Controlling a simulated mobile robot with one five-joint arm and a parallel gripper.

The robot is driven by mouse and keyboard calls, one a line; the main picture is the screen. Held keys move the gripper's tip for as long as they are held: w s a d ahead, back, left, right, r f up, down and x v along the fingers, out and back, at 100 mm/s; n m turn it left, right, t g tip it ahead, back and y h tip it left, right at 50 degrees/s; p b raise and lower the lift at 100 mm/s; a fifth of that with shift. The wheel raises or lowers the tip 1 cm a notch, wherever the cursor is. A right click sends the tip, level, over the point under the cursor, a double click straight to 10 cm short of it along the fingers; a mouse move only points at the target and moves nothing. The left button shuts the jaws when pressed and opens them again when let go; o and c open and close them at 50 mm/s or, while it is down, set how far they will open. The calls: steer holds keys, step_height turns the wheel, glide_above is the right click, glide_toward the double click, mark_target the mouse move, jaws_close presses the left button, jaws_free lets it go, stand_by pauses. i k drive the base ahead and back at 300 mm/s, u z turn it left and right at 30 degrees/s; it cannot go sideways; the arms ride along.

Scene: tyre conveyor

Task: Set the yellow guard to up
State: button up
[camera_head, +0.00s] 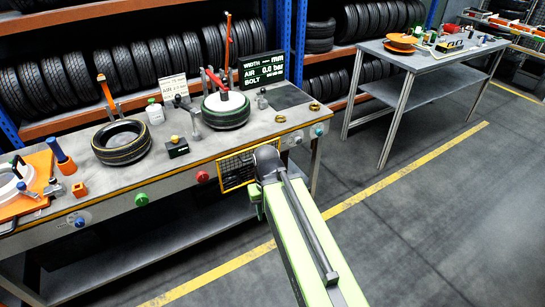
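The yellow guard (236,171) is a yellow-framed panel with dark mesh. It hangs at the front face of the near workbench (222,148), below the top's front edge, so it stands down. My pale green arm comes up from the bottom of the picture, and its dark joint overlaps or lies close to the guard's right end. I cannot tell whether they touch.
On the bench, a tyre (122,142) lies at left and another tyre (226,110) sits on a stand. A red button (202,177) and green button (141,199) are left of the guard. A second table (420,60) stands back right. The right floor is clear.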

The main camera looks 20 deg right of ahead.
mark_target(241, 159)
steer(key=z, duration=0.05)
steer(key=i, duration=1)
steer(key=z, duration=0.1)
